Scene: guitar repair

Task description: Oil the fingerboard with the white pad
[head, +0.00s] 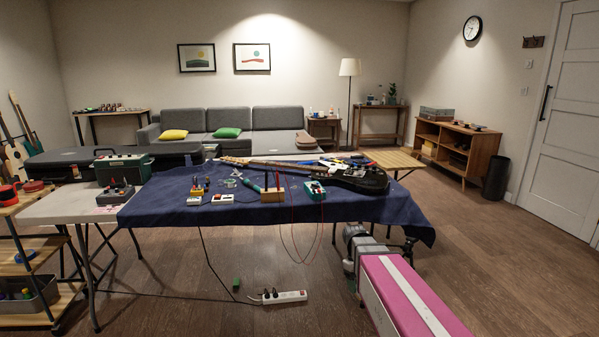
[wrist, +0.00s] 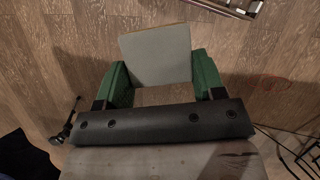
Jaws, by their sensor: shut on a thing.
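The dark electric guitar (head: 358,180) lies on the blue-covered table in the head view. Its neck, with the fingerboard (head: 285,165), points left along the table's far side. The fingerboard is small here and its surface cannot be made out. In the wrist view, my gripper (wrist: 161,76) has green fingers shut on a flat, squarish pad (wrist: 155,52). The pad looks pale grey in the dim light and sticks out past the fingertips. Wooden floor lies beneath it, and it is apart from the guitar. The gripper and pad are not clearly visible in the head view.
The blue cloth (head: 165,200) carries a wooden tool block (head: 272,195), a teal meter (head: 315,190) with hanging red leads, and small boxes. A power strip (head: 284,297) lies on the floor. A pale table (head: 75,208) with a green case (head: 123,168) stands left.

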